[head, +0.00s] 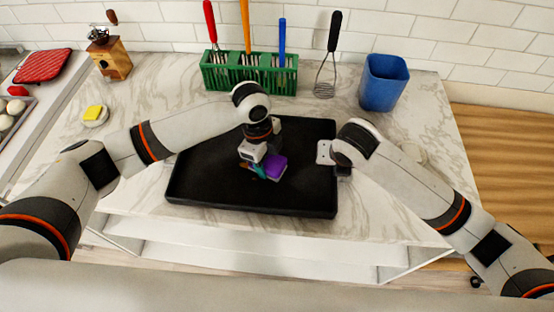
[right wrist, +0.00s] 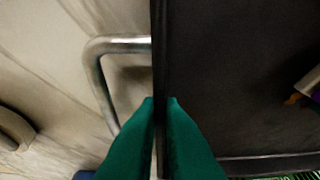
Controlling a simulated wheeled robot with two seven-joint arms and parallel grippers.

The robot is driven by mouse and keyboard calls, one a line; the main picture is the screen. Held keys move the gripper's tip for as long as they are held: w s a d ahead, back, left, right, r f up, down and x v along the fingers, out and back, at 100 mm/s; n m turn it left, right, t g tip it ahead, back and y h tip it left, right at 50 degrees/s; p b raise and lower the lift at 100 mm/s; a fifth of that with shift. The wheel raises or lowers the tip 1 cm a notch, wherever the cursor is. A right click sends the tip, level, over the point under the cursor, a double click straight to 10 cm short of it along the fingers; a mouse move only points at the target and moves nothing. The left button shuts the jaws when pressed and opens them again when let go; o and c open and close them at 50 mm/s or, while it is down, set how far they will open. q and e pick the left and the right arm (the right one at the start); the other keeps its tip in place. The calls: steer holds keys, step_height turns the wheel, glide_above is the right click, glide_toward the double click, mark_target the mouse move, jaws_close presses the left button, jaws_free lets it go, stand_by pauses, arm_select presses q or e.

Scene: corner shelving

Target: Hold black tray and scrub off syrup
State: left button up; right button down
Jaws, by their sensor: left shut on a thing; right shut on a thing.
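The black tray (head: 215,185) lies flat on the marble counter. My left gripper (head: 261,171) is over the middle of the tray, shut on a purple scrubber (head: 276,166) that is at or just above the tray floor; contact is unclear. My right gripper (head: 343,171) is at the tray's right edge. In the right wrist view, its green fingers (right wrist: 161,102) are shut on the tray's dark rim (right wrist: 160,45). A small orange-brown patch (right wrist: 292,98) shows beside the purple edge there; I cannot tell whether it is syrup.
A green utensil rack (head: 250,78) and a whisk (head: 325,75) stand behind the tray. A blue cup (head: 384,83) is at the back right. A yellow sponge (head: 93,113) and a grinder (head: 110,58) are at the left.

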mark_target(244, 166)
arm_select(q)
steer(key=shift+a, duration=3.15)
steer(key=shift+w+a+r, duration=0.1)
steer(key=shift+a+r, duration=0.1)
steer(key=shift+r, duration=0.4)
steer(key=shift+a+r, duration=0.15)
steer(key=shift+r, duration=3.3)
steer(key=shift+f, duration=0.15)
